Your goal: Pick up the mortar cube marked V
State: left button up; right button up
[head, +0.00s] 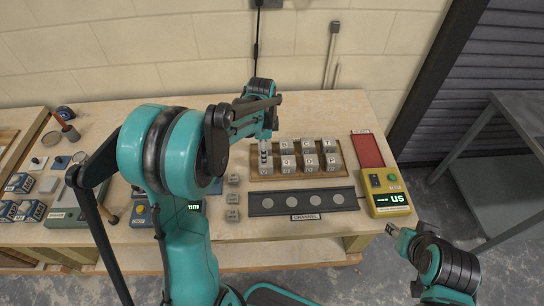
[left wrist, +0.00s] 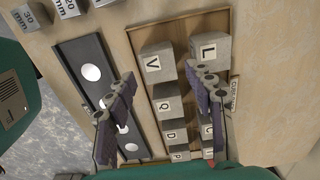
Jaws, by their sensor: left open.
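The mortar cube marked V (left wrist: 152,62) is a grey block with a white letter tile. In the left wrist view it stands at the upper end of the wooden tray (left wrist: 133,34), beside the cube marked L (left wrist: 209,50) and above the cube marked Q (left wrist: 166,103). My left gripper (left wrist: 160,76) is open, its fingers spread, with V showing between and beyond the tips, not gripped.
Several other lettered cubes (head: 310,163) fill the tray close together. A dark strip with pale discs (head: 262,203) lies in front. Small grey weights (head: 233,198) stand left of it. A yellow device (head: 388,196) and a red pad (head: 367,151) are at right.

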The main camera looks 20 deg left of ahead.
pick_arm(q)
notch_tip(320, 180, down, 2)
jog(key=shift+s+d+f+b, duration=0.1)
jog(key=shift+b, duration=0.3)
jog(key=f, duration=0.1)
jog(key=f+b, duration=0.1)
jog(key=f, duration=0.1)
jog(key=f+b, duration=0.1)
jog(key=shift+d+f, duration=0.2)
jog(key=shift+d, duration=0.05)
jog(key=shift+f, duration=0.45)
jog(key=shift+r, duration=0.1)
jog(key=shift+c, duration=0.8)
jog(key=c, duration=1)
